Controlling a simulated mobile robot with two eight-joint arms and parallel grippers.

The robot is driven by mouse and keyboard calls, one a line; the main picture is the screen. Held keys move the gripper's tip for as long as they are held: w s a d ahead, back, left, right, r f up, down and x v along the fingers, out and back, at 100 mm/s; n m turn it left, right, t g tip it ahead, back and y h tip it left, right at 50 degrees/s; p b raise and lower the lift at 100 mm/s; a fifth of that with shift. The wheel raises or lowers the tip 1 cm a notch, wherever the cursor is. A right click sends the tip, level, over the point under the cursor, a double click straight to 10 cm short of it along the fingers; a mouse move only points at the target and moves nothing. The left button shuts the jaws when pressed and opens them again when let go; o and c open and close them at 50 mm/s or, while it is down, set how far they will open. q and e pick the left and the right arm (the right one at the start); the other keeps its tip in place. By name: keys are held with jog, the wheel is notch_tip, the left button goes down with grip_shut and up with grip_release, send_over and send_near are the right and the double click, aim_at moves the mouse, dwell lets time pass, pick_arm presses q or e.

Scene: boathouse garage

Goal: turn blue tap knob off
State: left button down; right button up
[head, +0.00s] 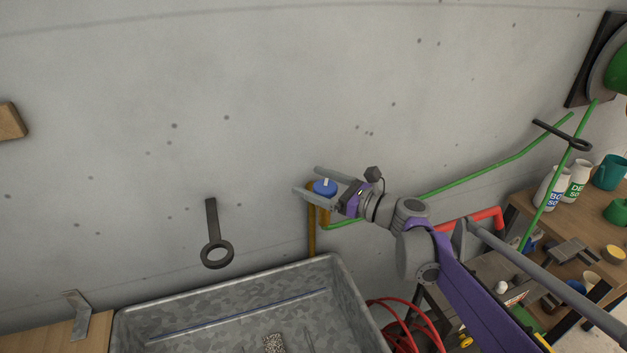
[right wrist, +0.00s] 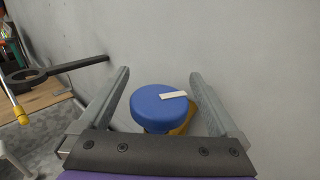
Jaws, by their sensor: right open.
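The blue tap knob (head: 325,187) sits on top of a yellow pipe (head: 312,238) against the concrete wall, above the right end of the metal trough. In the right wrist view the knob (right wrist: 158,104) is a round blue disc with a white mark on its top, the mark pointing to the right. My right gripper (head: 305,181) is open, with one finger on each side of the knob. In the right wrist view the gripper (right wrist: 157,85) shows gaps between both fingers and the knob. My left gripper is not in view.
A galvanized trough (head: 240,284) stands below the tap. A green hose (head: 480,175) runs from the tap to the right. A dark ring bracket (head: 213,235) juts from the wall at left. A wooden bench (head: 535,215) with bottles and tools stands at right.

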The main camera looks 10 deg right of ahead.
jog(key=shift+w+a, duration=0.15)
jog(key=c, duration=1.4)
jog(key=shift+o, duration=0.2)
